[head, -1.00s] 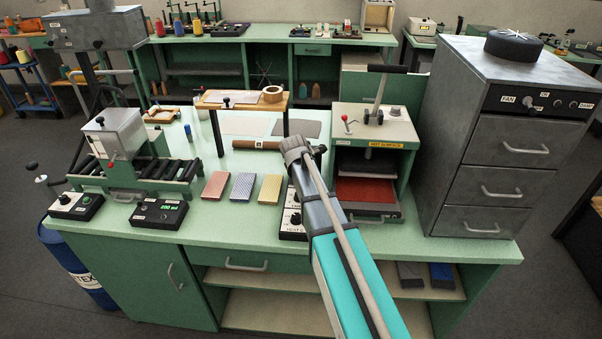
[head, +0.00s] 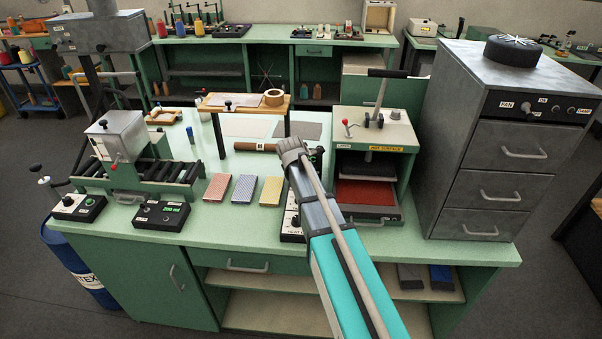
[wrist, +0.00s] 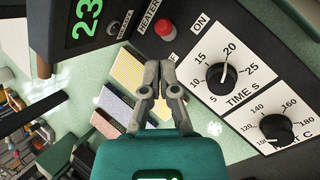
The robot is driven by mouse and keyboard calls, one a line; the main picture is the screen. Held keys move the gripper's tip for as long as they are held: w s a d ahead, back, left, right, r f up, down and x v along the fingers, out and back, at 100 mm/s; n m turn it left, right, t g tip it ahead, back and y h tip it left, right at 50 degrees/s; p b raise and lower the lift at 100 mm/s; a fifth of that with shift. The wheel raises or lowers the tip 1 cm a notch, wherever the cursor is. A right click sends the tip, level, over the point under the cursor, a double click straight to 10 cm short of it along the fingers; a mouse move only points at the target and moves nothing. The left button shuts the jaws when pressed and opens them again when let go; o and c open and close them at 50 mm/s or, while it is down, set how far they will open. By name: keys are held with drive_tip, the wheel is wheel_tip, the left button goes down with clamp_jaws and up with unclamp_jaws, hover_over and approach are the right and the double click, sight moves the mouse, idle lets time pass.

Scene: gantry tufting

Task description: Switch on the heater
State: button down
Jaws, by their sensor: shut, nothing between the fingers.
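The control box with the word HEATER (wrist: 148,18) fills the upper right of the wrist view. Beside that label are a small grey lever-like part (wrist: 124,25) and a red round button or lamp (wrist: 166,28), with ON printed nearby. A time dial (wrist: 222,76) and a heat dial (wrist: 276,128) sit on white scales. A green display (wrist: 86,18) reads about 23. My gripper (wrist: 160,67) is shut and empty, its tips just short of the red part in the picture; contact is not visible. In the head view my arm partly covers the box (head: 291,222).
A press marked hot surface (head: 383,149) stands right of the box, with a lever on top. Three coloured pads (head: 244,188) lie to the left. A raised wooden shelf (head: 228,103) stands behind. A grey drawer cabinet (head: 505,150) closes off the right.

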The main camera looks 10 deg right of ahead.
drive_tip(key=a+p+v, duration=0.2)
drive_tip(key=p+v, duration=0.7)
drive_tip(key=v, duration=0.2)
drive_tip(key=shift+s, duration=0.2)
drive_tip(key=shift+s+a+f, duration=0.1)
drive_tip(key=shift+f, duration=0.05)
idle(0.6)
drive_tip(key=s+d+f+m+g+y+b, duration=0.1)
drive_tip(key=s+f+m+g, duration=0.1)
drive_tip(key=s+m, duration=0.8)
drive_tip(key=s+d+f+m+g+y+b, duration=0.1)
drive_tip(key=s+f+m+g+b, duration=0.1)
drive_tip(key=s+m, duration=0.9)
drive_tip(key=shift+s+d+f+g, duration=0.4)
drive_tip(key=shift+f+g, duration=0.2)
drive_tip(key=shift+f, duration=0.2)
